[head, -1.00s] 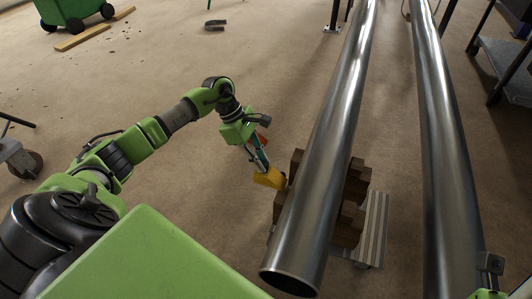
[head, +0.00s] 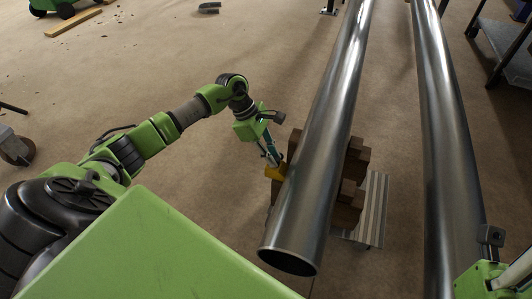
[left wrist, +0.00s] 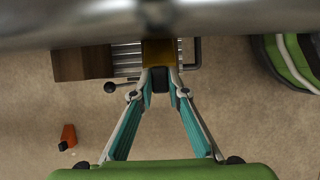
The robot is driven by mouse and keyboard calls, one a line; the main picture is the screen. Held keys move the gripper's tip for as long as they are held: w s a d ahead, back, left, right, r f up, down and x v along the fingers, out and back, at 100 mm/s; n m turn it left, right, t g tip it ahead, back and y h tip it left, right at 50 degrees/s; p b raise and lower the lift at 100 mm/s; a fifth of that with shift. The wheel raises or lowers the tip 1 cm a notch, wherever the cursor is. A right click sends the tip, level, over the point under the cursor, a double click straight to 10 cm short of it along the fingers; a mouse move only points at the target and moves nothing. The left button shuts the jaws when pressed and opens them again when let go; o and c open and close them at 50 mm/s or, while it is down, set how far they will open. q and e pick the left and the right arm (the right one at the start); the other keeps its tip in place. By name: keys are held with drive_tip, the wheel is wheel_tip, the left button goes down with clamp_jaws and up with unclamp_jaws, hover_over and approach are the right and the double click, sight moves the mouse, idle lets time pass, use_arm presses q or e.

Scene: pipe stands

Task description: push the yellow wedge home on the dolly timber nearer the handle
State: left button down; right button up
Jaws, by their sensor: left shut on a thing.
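The yellow wedge (head: 275,173) is at the left side of the near steel pipe (head: 318,150), beside the brown timbers (head: 346,207) of the dolly. My left gripper (head: 273,161) is shut with its tips at the wedge's outer end. In the left wrist view the wedge (left wrist: 159,52) lies straight ahead of the fingertips (left wrist: 159,72), and its far end is hidden under the pipe. A timber (left wrist: 82,63) shows to its left. How deep the wedge sits is hidden. My right gripper (head: 487,275) is only partly seen at the lower right corner; its fingertips are not clear.
The dolly's striped deck (head: 374,210) sticks out right of the near pipe. A second pipe (head: 445,130) runs along the right. An orange-red object (left wrist: 68,136) lies on the floor. A black knobbed lever (left wrist: 111,87) is near the deck. The floor left of the dolly is open.

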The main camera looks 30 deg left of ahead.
use_arm(q)
drive_tip(key=shift+d, duration=0.2)
drive_tip(key=c, duration=1.9)
unclamp_jaws()
drive_tip(key=shift+a, duration=0.1)
drive_tip(key=v, duration=0.7)
drive_tip(key=shift+r, duration=0.25)
drive_tip(key=shift+f, duration=0.1)
